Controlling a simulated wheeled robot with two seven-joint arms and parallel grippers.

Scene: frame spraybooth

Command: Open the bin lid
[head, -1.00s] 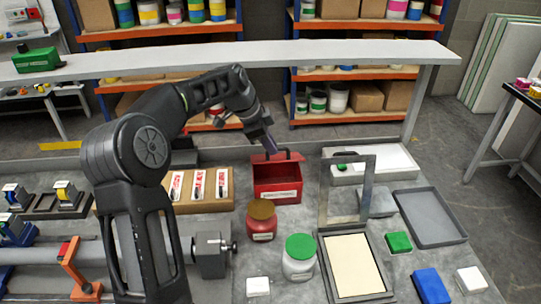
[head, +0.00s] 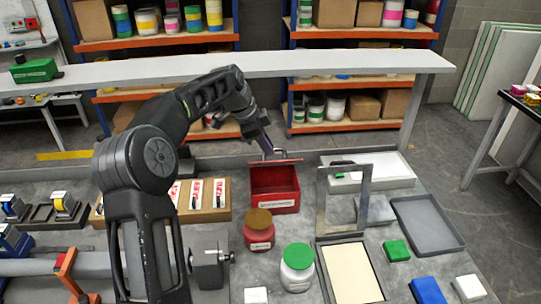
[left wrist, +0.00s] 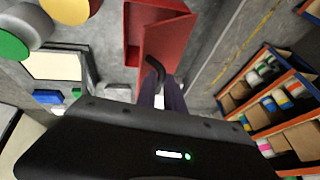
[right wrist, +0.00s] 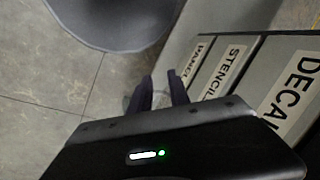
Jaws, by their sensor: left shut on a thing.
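The red bin (head: 274,203) stands on the bench in the middle of the head view, with its front label facing me. Its inside shows. The red lid (head: 290,161) is raised at the bin's back edge and shows nearly edge-on; its broad face shows in the left wrist view (left wrist: 168,38). My left gripper (head: 275,152) is above the back of the bin, shut on the black lid handle (left wrist: 155,70). My right gripper (right wrist: 160,92) shows only in the right wrist view, open and empty, near labelled drawers or boxes.
A red jar (head: 258,230) and a white jar with green lid (head: 297,268) stand in front of the bin. A metal frame (head: 322,205) stands upright to its right. A box with white-red items (head: 212,214) is to its left. A raised shelf (head: 330,62) runs behind.

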